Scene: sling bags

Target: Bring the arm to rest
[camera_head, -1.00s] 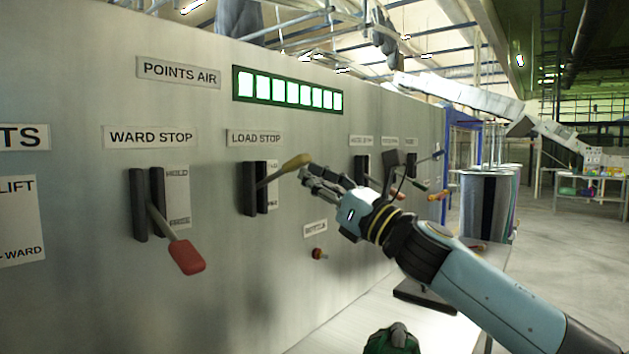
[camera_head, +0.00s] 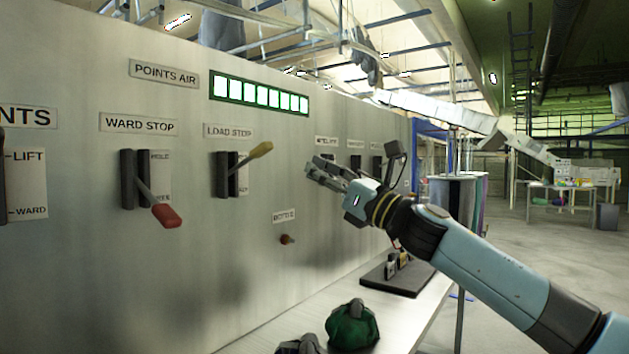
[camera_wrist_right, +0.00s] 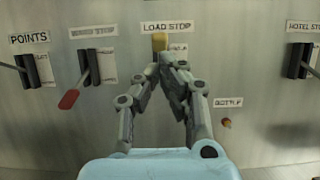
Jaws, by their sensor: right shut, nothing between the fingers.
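My right gripper (camera_head: 318,170) is in front of the grey panel, to the right of the LOAD STOP lever. It is shut and empty. In the head view it stands apart from the lever's yellow handle (camera_head: 260,150), which points up and right. In the right wrist view the closed fingertips (camera_wrist_right: 170,68) overlap the lower edge of the yellow handle (camera_wrist_right: 159,42); that view does not settle the depth between them. My right arm (camera_head: 480,270) reaches in from the lower right. My left gripper is not in view.
The panel (camera_head: 90,260) also carries the WARD STOP lever with a red handle (camera_head: 166,215), pointing down, and a small red knob (camera_head: 287,239). A ledge (camera_head: 290,325) below holds a green bag (camera_head: 352,326) and a black stand (camera_head: 397,277). Open floor lies at the right.

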